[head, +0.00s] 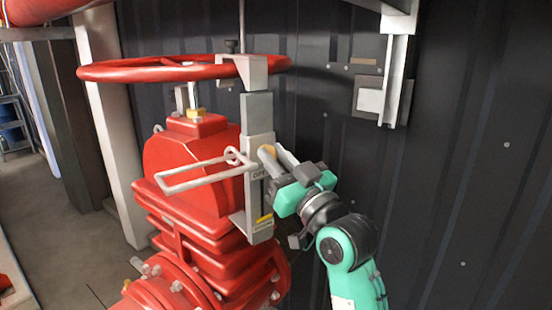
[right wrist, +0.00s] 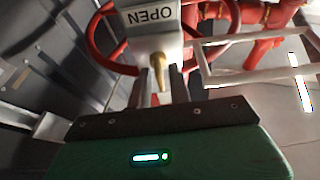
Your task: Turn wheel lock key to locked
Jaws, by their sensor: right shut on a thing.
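The grey wheel lock (head: 257,115) stands upright in front of the red valve body, its top bracket hooked over the rim of the red handwheel (head: 170,68). A label reading OPEN (right wrist: 151,15) shows on its face in the right wrist view. The brass-coloured key (head: 267,152) sticks out of the lock's side; it also shows in the right wrist view (right wrist: 158,72). My right gripper (head: 275,163) reaches in from the right, its fingers on either side of the key and shut on it. My left gripper is out of view.
A pale looped bar (head: 200,175) juts left from the lock. The red valve body (head: 195,165) stands close behind. A dark ribbed wall (head: 440,120) is behind, with a pale bracket (head: 393,80) at upper right. Open floor (head: 65,235) lies left.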

